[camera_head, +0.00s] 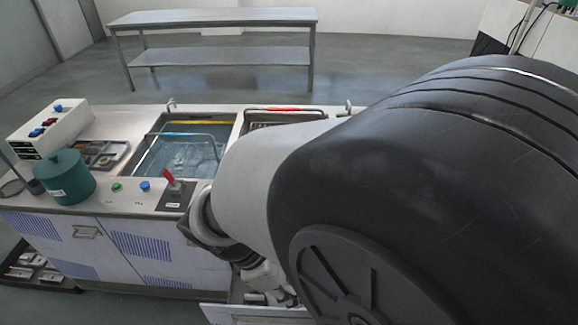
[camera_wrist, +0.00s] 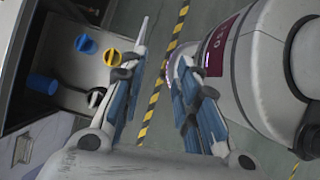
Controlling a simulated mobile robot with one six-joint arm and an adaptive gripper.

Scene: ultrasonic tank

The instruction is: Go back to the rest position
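My gripper (camera_wrist: 160,65) shows in the wrist view with its two blue-padded fingers apart and nothing between them. Behind the fingers are the floor and a yellow-black tape line. In the head view my arm reaches down in front of the bench (camera_head: 95,222). The gripper's fingers cannot be made out clearly there. The water-filled tank (camera_head: 180,154) is set in the bench top, left of my arm.
A teal pot (camera_head: 65,180), a control box (camera_head: 50,128) and a red lever (camera_head: 169,176) stand on the bench. A metal table (camera_head: 215,17) stands behind.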

